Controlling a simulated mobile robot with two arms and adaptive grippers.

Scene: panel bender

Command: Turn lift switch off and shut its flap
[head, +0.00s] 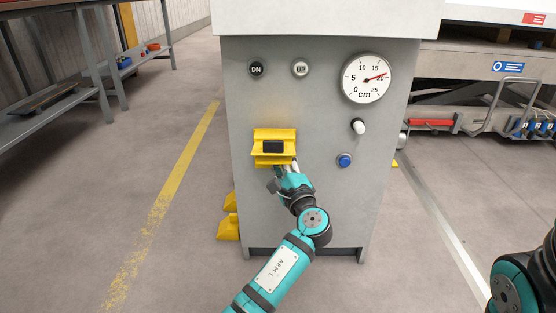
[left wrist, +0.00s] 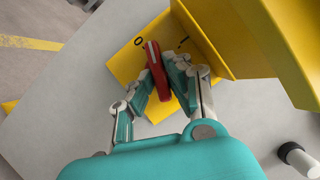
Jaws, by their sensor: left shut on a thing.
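The yellow lift switch box (head: 273,134) is on the front of the grey cabinet. Its yellow flap stands out from the box, open; it also shows large in the left wrist view (left wrist: 272,45). Under it, a red switch handle (left wrist: 157,72) sits on a yellow plate (left wrist: 128,62) marked 0 and what looks like I. The handle's white-lined end lies close to the 0. My left gripper (left wrist: 163,85) has its fingers on both sides of the handle, shut on it. In the head view this gripper (head: 285,173) is just below the box, and the handle is hidden. My right gripper is out of view.
DN (head: 257,69) and UP (head: 301,69) buttons, a cm gauge (head: 366,77), a white-capped knob (head: 359,127) and a blue button (head: 345,160) are on the same panel. A metal shelf (head: 60,80) stands at left.

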